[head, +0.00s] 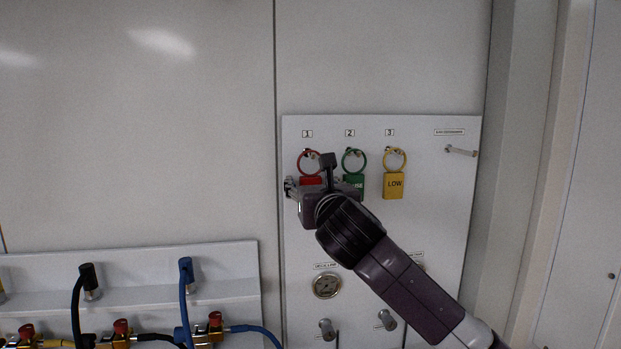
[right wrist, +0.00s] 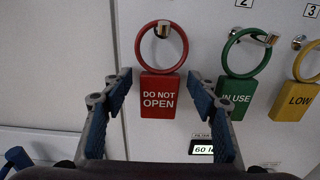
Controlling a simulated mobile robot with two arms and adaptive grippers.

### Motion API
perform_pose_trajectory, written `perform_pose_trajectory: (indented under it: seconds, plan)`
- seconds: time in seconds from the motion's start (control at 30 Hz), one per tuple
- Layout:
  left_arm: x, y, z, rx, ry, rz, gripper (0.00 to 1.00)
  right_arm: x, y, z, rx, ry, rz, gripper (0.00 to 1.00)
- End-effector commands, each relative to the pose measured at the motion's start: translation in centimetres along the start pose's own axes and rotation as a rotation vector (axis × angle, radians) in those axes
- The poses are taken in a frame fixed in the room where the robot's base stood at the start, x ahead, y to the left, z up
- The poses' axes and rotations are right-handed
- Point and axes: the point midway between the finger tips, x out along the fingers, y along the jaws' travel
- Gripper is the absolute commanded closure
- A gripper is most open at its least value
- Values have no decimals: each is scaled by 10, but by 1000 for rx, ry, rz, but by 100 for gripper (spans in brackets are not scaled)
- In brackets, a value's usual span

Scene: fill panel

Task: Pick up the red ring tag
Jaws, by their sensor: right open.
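The red ring tag (head: 308,163) hangs from its peg below label 1 on the white panel. In the right wrist view the tag (right wrist: 160,95) shows whole, its red plate reading "DO NOT OPEN" and its ring looped over a metal peg. My right gripper (head: 312,186) is in front of the tag's plate in the head view and hides part of it. In the right wrist view my right gripper (right wrist: 160,92) is open, with one blue-padded finger on each side of the plate and gaps showing between. My left gripper is not in view.
A green tag (head: 354,160) hangs close right of the red one, near my right finger. A yellow "LOW" tag (head: 394,185) hangs beyond it. An empty peg (head: 461,151) is at upper right. Hoses and fittings (head: 186,290) are at lower left.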

Motion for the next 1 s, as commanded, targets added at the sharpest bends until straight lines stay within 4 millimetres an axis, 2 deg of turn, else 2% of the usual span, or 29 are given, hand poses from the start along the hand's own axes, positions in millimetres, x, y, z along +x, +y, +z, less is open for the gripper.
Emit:
perform_pose_trajectory:
  seconds: [0.3,0.67,1.0]
  plan:
    - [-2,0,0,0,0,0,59,4,0,-1,0,0,1,46]
    - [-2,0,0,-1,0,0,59,4,0,-1,1,0,0,85]
    - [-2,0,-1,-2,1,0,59,5,0,2,0,-1,0,85]
